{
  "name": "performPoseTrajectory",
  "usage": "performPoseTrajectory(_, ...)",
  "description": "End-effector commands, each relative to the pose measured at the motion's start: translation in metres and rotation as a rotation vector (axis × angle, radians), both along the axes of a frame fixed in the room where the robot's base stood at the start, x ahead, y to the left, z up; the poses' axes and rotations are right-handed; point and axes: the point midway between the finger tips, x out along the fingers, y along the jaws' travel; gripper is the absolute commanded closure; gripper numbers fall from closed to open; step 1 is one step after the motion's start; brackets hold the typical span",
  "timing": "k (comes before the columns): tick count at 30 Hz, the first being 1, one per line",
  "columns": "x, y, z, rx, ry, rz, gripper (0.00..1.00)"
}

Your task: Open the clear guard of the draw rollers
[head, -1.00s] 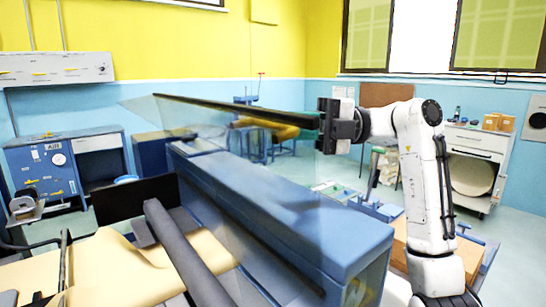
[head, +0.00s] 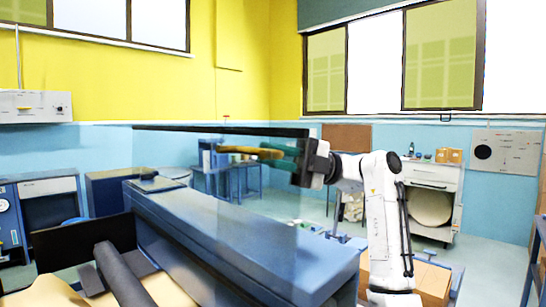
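The clear guard (head: 240,185) is a see-through panel with a dark top edge bar (head: 200,129). It stands raised above the long blue housing (head: 245,235) of the machine. A dark grey roller (head: 120,275) lies in front of the housing at the lower left. My gripper (head: 291,153) is at the right end of the guard, just below the end of the dark bar. Green and yellow shapes show beside it through the panel. Its fingertips are blurred by the panel, so I cannot tell whether they hold the guard.
Tan kraft paper (head: 155,290) lies at the lower left. A cardboard box (head: 425,283) stands beside my arm. A white cabinet (head: 432,178) and a blue workbench (head: 245,175) stand farther back. Some floor is open before the cabinet.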

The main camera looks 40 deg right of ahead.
Motion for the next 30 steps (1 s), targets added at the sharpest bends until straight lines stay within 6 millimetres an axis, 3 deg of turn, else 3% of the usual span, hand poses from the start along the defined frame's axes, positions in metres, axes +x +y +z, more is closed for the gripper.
performPoseTrajectory(8,0.000,0.000,0.000,-0.001,0.001,-0.001,0.58)
performPoseTrajectory(17,-0.001,-0.003,-0.001,-0.001,0.001,-0.001,0.58)
performPoseTrajectory(30,-0.027,-0.069,-0.021,0.001,0.000,-0.002,0.58)
